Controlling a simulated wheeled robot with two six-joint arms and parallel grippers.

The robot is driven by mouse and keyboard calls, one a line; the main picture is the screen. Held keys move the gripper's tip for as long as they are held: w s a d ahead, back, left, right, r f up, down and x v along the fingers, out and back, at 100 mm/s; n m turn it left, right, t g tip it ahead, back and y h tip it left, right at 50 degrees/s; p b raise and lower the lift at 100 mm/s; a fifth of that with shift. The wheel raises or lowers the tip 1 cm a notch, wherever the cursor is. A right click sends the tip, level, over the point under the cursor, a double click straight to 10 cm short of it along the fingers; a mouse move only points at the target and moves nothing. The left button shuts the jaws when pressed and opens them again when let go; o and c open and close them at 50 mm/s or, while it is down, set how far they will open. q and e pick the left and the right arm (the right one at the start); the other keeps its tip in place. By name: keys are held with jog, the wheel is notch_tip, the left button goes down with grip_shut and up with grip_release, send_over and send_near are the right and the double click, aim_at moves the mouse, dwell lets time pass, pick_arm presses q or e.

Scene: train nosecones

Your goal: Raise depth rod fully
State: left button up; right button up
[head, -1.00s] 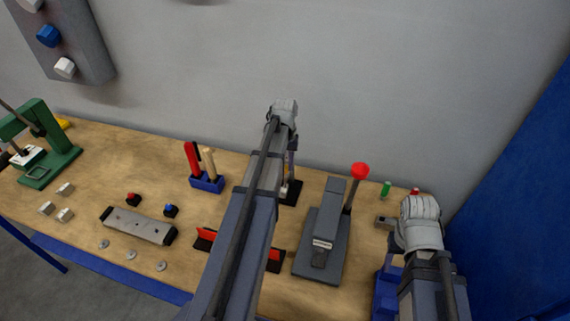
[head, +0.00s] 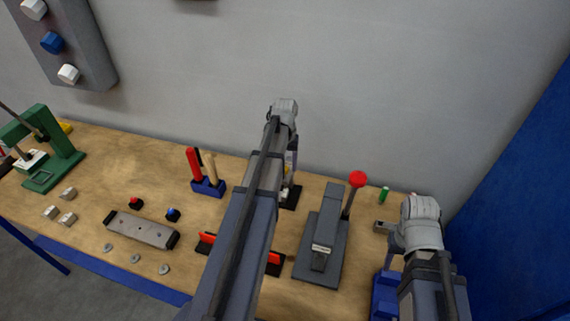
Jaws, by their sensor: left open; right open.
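I cannot make out the depth rod clearly. A small stand with a black base (head: 291,197) is at the back of the bench, largely behind my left arm; a slim grey upright shows above it, but I cannot tell whether it is part of the stand. My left gripper (head: 290,168) is open and hangs below its wrist by this stand, its fingertips mostly hidden. My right gripper (head: 396,245) is open at the right end of the bench, largely hidden by its wrist. I see nothing held in either.
A grey press with a red-knobbed lever (head: 358,180) stands between my arms. Left of my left arm are a blue tool holder (head: 208,188), a grey bar (head: 141,230) and a green press (head: 55,150). A green peg (head: 384,195) stands near my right wrist. The wall is behind.

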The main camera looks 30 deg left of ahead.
pick_arm(q)
jog(key=shift+r, duration=0.15)
notch_tip(320, 180, up, 8)
jog(key=p, duration=0.8)
jog(key=shift+f, duration=0.2)
jog(key=shift+f, duration=0.1)
